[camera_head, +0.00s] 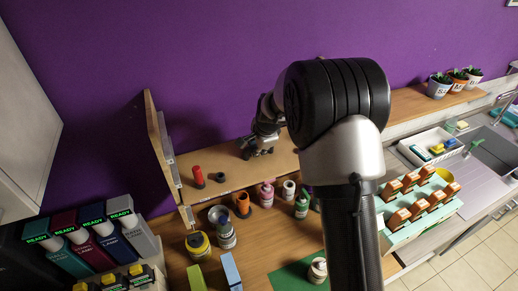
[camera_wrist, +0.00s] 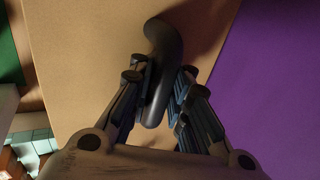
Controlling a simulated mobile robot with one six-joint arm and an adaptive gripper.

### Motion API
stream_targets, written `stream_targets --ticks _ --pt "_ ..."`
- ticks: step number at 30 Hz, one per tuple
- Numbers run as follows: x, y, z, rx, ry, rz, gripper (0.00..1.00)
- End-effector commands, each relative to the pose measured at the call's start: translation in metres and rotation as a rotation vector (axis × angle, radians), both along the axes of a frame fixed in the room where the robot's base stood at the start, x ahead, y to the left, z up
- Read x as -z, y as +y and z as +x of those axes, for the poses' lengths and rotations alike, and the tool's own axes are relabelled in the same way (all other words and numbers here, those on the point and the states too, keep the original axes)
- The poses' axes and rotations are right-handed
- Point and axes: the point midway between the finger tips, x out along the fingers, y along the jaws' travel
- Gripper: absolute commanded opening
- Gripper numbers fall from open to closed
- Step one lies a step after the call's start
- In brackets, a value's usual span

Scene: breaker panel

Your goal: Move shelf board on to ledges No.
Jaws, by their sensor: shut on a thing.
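The light wooden shelf board (camera_head: 235,172) lies roughly level beside an upright side panel (camera_head: 155,135). It fills much of the wrist view (camera_wrist: 85,35). A dark curved handle (camera_wrist: 165,45) stands on the board. My gripper (camera_wrist: 160,78) is shut on this handle, with fingers on both sides of it. In the head view my gripper (camera_head: 257,148) is at the board's back part, partly hidden by my arm. A pale ledge (camera_head: 166,142) shows on the panel above the board, and another (camera_head: 187,215) below it. Whether the board rests on a ledge is unclear.
A red cylinder (camera_head: 197,173) and a small dark piece (camera_head: 220,178) appear on the board's left part. Bottles and cups, including a pink bottle (camera_head: 266,193), stand below its front edge. A mint rack (camera_head: 420,215) is at right. The purple wall (camera_head: 200,60) is behind.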

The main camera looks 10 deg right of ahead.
Motion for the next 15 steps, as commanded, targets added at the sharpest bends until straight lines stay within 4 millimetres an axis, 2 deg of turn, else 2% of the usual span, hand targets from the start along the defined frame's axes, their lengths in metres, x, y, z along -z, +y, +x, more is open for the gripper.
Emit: stream_targets --ticks 15 --pt "-0.003 0.004 0.023 0.001 -0.007 0.001 0.0"
